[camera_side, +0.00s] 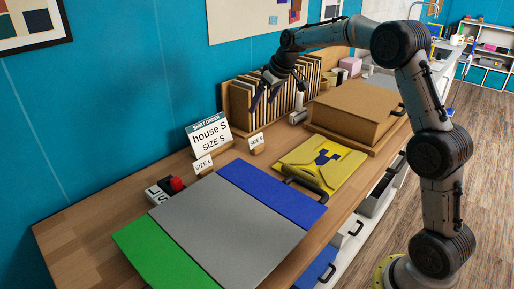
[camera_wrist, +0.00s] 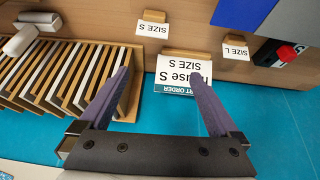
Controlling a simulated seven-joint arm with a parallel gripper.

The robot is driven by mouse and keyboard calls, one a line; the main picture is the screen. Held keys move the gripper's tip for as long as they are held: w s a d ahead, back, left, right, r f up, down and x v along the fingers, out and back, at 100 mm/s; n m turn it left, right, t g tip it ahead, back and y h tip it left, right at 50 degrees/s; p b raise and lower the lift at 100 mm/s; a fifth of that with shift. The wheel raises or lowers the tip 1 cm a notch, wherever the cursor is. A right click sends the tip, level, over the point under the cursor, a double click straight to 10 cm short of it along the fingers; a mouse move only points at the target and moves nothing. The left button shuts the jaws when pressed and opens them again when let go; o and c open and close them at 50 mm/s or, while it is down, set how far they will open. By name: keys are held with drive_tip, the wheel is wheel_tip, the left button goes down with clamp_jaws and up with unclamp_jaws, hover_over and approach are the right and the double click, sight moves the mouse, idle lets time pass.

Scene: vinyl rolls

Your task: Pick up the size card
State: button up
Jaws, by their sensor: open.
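A small white card reading SIZE S (camera_side: 256,139) stands in a wooden holder on the workbench, right of the order card; it also shows at the top of the wrist view (camera_wrist: 152,29). A second small card, SIZE L (camera_side: 203,163), stands in front of the order card and shows at upper right in the wrist view (camera_wrist: 236,51). The order card (camera_side: 210,138) reads "house S, SIZE S"; in the wrist view it is partly covered by a finger (camera_wrist: 178,72). My gripper (camera_side: 264,99) is open and empty, above and behind the small cards, beside the rack.
A wooden rack (camera_wrist: 62,72) of upright panels stands close beside my gripper. A green, grey and blue mat (camera_side: 235,225) covers the front bench. A yellow folder (camera_side: 320,165), a brown box (camera_side: 352,108) and a red-and-black object (camera_side: 172,185) lie around. The teal wall is behind.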

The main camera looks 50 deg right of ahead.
drive_tip(key=g, duration=0.1)
approach(256, 140)
drive_tip(key=shift+m, duration=0.3)
drive_tip(key=x, duration=0.5)
drive_tip(key=shift+s+d, duration=0.15)
drive_tip(key=shift+d, duration=0.15)
drive_tip(key=shift+a+x, duration=0.2)
drive_tip(key=shift+x, duration=2.65)
drive_tip(key=shift+c, duration=0.3)
drive_tip(key=c, duration=1)
